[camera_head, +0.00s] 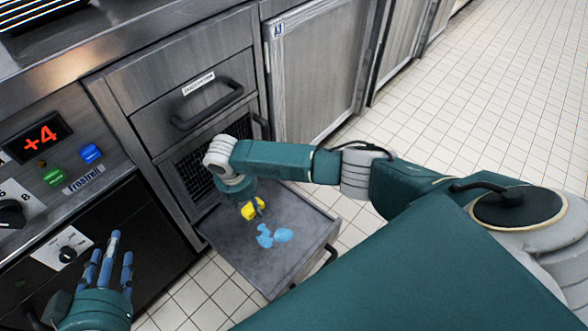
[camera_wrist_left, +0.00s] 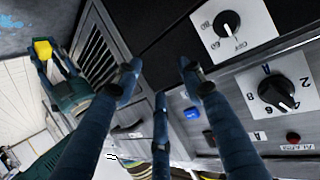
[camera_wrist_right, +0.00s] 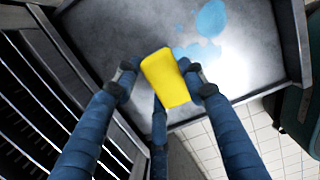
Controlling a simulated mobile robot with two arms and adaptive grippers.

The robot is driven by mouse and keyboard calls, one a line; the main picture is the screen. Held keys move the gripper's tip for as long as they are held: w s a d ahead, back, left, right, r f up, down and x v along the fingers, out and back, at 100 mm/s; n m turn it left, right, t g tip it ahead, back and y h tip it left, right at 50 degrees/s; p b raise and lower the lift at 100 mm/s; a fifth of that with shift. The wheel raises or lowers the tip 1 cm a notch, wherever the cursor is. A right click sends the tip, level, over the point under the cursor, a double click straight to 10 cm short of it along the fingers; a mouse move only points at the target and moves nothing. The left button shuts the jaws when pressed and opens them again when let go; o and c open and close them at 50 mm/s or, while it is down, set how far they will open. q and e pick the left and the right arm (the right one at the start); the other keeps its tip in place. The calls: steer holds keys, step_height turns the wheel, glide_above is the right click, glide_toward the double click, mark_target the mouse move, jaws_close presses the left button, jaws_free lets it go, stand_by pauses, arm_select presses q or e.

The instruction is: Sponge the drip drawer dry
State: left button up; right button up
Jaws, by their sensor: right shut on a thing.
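The drip drawer (camera_head: 222,238) is pulled out below the grille and shows a bare grey metal floor. Blue wet patches (camera_head: 272,236) lie on that floor, and they also show in the right wrist view (camera_wrist_right: 208,20). My right gripper (camera_head: 254,206) is over the drawer, shut on the yellow sponge (camera_wrist_right: 166,78). The sponge sits between its fingers, beside the blue patches toward the cabinet; I cannot tell whether it touches the floor. My left gripper (camera_head: 112,250) is empty with fingers spread, in front of the black cabinet panel left of the drawer.
A closed drawer with a black handle (camera_head: 208,105) is above the grille (camera_head: 190,170). The control panel with knobs and a red display (camera_head: 38,136) is at the left. Tiled floor (camera_head: 490,80) lies free at the right.

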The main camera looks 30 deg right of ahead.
arm_select(q)
steer(key=s+a+f+g+y+p, duration=0.1)
steer(key=s+a+f+g, duration=0.1)
steer(key=s+f+g, duration=0.2)
steer(key=shift+s+a+f, duration=0.25)
steer(key=shift+s+f, duration=0.75)
steer(key=shift+f, duration=0.45)
